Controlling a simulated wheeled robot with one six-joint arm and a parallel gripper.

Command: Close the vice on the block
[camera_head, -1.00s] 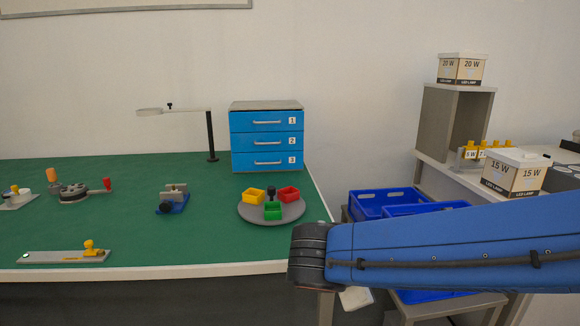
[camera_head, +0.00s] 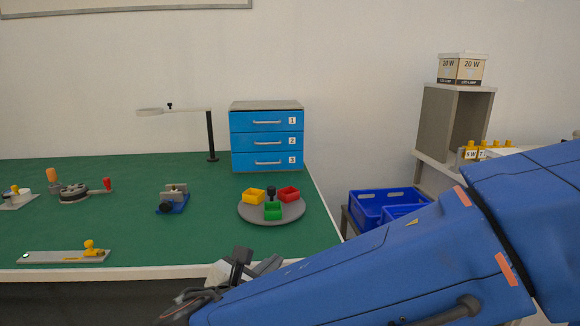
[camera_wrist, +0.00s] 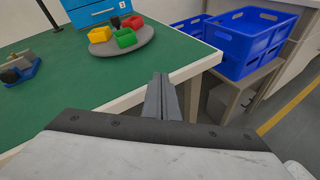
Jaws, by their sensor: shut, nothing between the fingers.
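The vice (camera_head: 173,199) is a small blue-based device with grey jaws and a dark round knob, standing on the green bench top left of the round tray. A light block seems to sit at its jaws, but it is too small to tell how tightly it is held. The vice also shows at the left edge of the wrist view (camera_wrist: 20,68). My gripper (camera_wrist: 163,82) is shut and empty, in front of the bench's front edge near its right corner. In the head view my gripper (camera_head: 240,262) is low, to the right of the vice and apart from it.
A round grey tray (camera_head: 246,214) with yellow, green and red bins stands right of the vice. A blue drawer unit (camera_head: 267,141) and a lamp stand (camera_head: 211,140) are behind. A slide fixture (camera_head: 60,257) lies front left. Blue crates (camera_wrist: 248,42) stand beyond the bench's right edge.

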